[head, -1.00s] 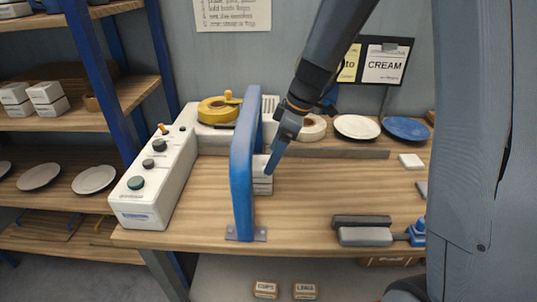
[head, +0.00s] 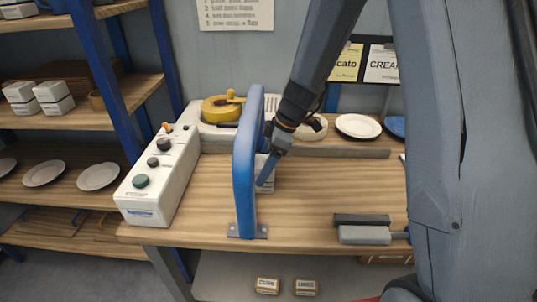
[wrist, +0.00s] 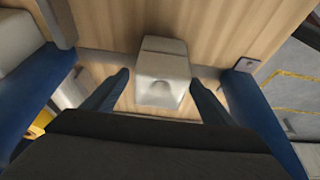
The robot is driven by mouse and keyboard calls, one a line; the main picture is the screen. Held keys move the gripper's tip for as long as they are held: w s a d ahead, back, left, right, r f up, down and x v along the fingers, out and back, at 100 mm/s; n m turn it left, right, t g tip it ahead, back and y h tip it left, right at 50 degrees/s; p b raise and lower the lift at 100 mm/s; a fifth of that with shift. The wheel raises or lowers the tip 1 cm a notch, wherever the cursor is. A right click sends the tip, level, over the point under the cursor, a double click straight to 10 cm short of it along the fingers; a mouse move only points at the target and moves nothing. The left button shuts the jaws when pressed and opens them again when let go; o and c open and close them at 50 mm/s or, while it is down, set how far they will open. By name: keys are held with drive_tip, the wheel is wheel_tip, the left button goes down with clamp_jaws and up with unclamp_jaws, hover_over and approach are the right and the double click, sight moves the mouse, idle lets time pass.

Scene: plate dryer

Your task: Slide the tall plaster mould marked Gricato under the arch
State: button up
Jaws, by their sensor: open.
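The blue arch (head: 244,170) stands across the wooden bench. A white block-shaped mould (head: 269,186) sits on the bench close to the arch's right side, partly hidden by the arch and my finger. In the wrist view the mould (wrist: 162,68) stands between my two fingers, with a gap on each side, and blue arch posts (wrist: 258,115) show farther out on both sides. My gripper (wrist: 161,80) is open around the mould, low over the bench; it also shows in the head view (head: 265,178). I cannot read any marking on the mould.
A white control box (head: 158,180) stands left of the arch. A yellow round item (head: 222,107), a white plate (head: 358,126) and a grey rail (head: 340,153) lie at the back. A grey tool (head: 365,235) lies at the front right. The bench's middle right is clear.

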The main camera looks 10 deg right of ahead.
drive_tip(key=shift+p+x, duration=0.3)
drive_tip(key=shift+x, duration=1.35)
drive_tip(key=c, duration=1.6)
drive_tip(key=shift+w+a+b, duration=0.15)
drive_tip(key=shift+a+b, duration=0.3)
drive_tip(key=shift+a, duration=0.35)
drive_tip(key=o, duration=1.6)
